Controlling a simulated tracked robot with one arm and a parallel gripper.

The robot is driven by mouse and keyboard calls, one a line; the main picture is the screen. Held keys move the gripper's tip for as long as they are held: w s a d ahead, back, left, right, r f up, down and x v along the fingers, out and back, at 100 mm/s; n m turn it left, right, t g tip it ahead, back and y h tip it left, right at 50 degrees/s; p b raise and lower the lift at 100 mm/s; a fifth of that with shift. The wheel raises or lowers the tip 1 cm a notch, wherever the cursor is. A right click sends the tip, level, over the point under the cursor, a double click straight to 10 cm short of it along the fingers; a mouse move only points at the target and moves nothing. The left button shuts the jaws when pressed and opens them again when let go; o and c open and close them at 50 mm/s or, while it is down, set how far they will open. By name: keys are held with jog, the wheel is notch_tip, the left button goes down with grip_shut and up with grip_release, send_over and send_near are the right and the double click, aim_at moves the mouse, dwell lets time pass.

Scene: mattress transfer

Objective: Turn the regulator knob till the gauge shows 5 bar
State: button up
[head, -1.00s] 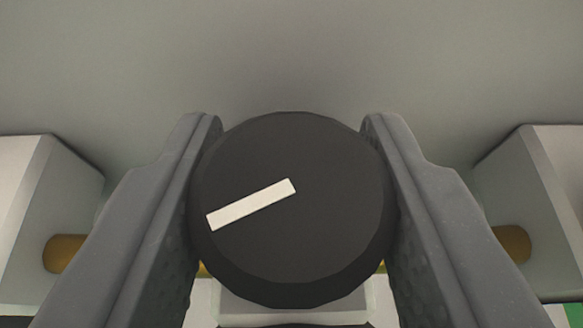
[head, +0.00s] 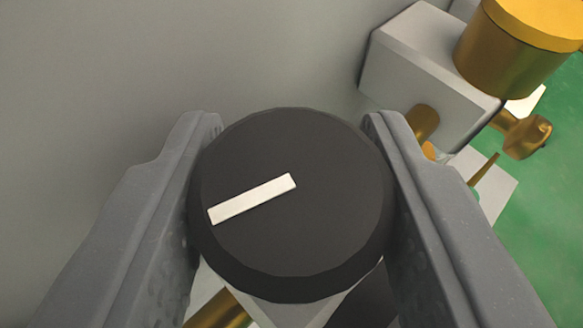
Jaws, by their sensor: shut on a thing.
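The regulator knob (head: 300,235) is a round black knob with a white pointer bar (head: 252,199) on its face. The bar runs from near the centre towards the lower left of the picture. My gripper (head: 291,124) is shut on the knob, with one grey finger at its left side and one at its right. A pale block shows partly below the knob, and the knob hides most of it. No gauge face can be read in this view.
A pale grey block (head: 425,80) with a brass cylinder (head: 515,50) stands at the upper right, close to my right finger. Brass fittings (head: 525,137) and a green surface (head: 548,210) lie beyond it. A brass pipe (head: 217,311) shows at the lower left. Plain grey fills the upper left.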

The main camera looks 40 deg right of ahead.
jog(key=shift+w+m+g+h+b, duration=0.1)
jog(key=shift+m+g+h+b, duration=0.8)
jog(key=shift+b, duration=0.6)
jog(key=shift+r+m, duration=0.15)
jog(key=shift+m, duration=0.15)
jog(key=o, duration=0.7)
jog(key=shift+a, duration=0.1)
jog(key=p+v, duration=0.3)
jog(key=v, duration=1)
jog(key=shift+a+r, duration=0.1)
jog(key=shift+a, duration=0.1)
